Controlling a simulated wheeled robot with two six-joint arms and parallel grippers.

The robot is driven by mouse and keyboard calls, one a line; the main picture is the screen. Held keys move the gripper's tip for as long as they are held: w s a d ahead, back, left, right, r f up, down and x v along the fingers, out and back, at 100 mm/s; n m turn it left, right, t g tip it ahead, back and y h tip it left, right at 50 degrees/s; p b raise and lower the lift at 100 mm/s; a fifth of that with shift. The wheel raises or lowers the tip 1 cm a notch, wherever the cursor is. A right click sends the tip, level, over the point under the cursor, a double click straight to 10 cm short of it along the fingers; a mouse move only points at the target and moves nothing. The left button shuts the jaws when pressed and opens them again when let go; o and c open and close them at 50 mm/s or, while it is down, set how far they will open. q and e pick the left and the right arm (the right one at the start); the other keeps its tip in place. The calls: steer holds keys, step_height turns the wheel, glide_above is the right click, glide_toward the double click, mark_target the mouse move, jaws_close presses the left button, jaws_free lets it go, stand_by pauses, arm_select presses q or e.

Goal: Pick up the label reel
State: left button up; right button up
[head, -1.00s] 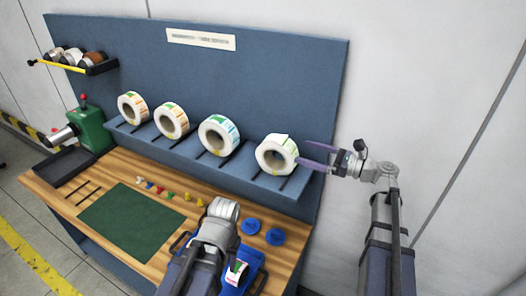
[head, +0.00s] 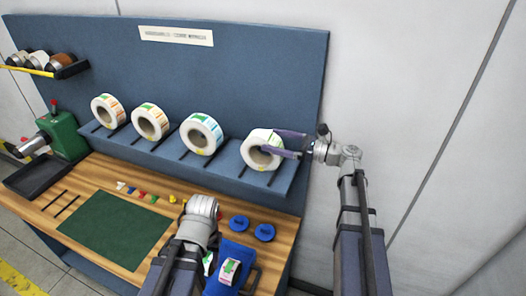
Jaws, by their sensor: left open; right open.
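Several white label reels with coloured edges stand in a row on the blue sloped shelf (head: 228,172). The rightmost label reel (head: 252,156) has my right gripper (head: 269,141) at its right side. That gripper is open, with one purple finger by the reel's upper rim and the other across its front near the core hole. I cannot tell whether they touch it. The other reels (head: 201,134), (head: 150,122) and (head: 108,111) stand to the left. My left gripper (head: 201,212) is low over the front of the bench, its fingers hidden behind the wrist.
A blue tray (head: 238,250) holding a small label roll (head: 229,271) lies beside my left arm. Blue discs (head: 239,222), small coloured pieces (head: 144,195) and a green mat (head: 115,230) lie on the wooden bench. A green machine (head: 63,135) stands left.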

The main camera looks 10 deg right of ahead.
mark_target(262, 137)
steer(key=x, duration=0.5)
steer(key=shift+d, duration=0.1)
steer(key=shift+c, duration=0.2)
jaws_close()
stand_by(0.4)
